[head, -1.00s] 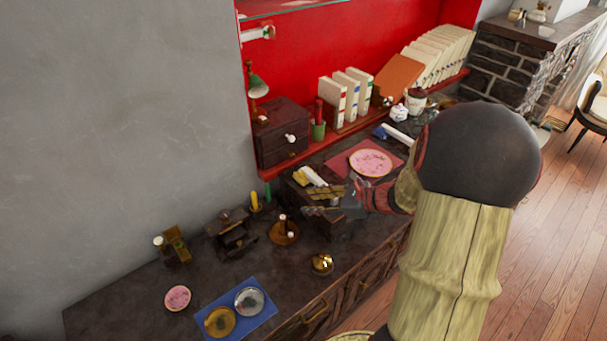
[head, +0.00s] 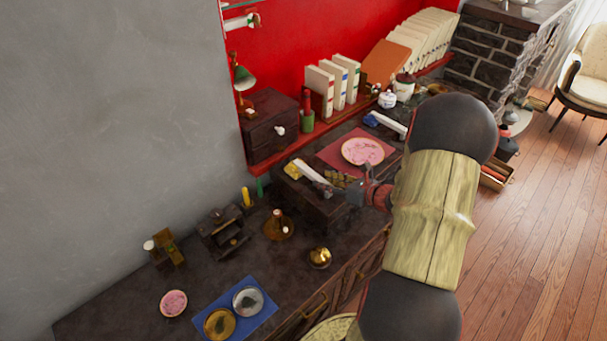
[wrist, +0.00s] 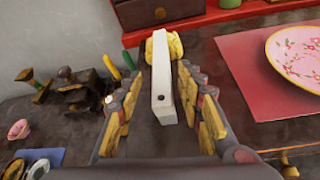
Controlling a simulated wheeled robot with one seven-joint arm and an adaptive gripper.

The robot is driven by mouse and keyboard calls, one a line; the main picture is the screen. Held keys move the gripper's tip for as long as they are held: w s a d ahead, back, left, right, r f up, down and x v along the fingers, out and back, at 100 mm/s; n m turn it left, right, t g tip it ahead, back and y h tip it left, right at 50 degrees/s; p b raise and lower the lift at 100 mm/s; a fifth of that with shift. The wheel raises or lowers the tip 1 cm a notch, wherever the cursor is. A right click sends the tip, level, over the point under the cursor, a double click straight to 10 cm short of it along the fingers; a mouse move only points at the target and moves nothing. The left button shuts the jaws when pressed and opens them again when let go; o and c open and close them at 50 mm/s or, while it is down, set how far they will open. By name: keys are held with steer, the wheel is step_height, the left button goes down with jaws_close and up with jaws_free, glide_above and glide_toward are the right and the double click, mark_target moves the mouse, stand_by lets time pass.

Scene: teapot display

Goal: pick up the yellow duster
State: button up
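The yellow duster has a yellow head (head: 293,171) and a white handle (head: 313,178). It lies on a dark wooden box (head: 310,207) on the counter in the head view. In the wrist view its yellow head (wrist: 174,46) is at the far end and its white handle (wrist: 163,90) points toward me. My gripper (wrist: 161,76) is open, with one finger on each side of the handle and visible gaps between. In the head view my gripper (head: 342,182) is at the handle's near end.
A pink plate (head: 362,151) on a red mat (head: 334,150) lies to the right. A blue duster (head: 371,119) is beyond it. A candle holder (head: 279,228) and a brass bowl (head: 319,257) stand to the left and front. A drawer box (head: 270,125) stands behind.

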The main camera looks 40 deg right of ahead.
mark_target(318, 180)
steer(key=x, duration=0.2)
steer(key=b+x, duration=0.1)
steer(key=x, duration=0.1)
steer(key=shift+s+d+f+b, duration=0.15)
steer(key=shift+s+f+b, duration=0.05)
steer(key=shift+f+b, duration=0.15)
steer(key=shift+w, duration=0.3)
steer(key=shift+c, duration=0.9)
steer(key=c, duration=0.8)
jaws_close()
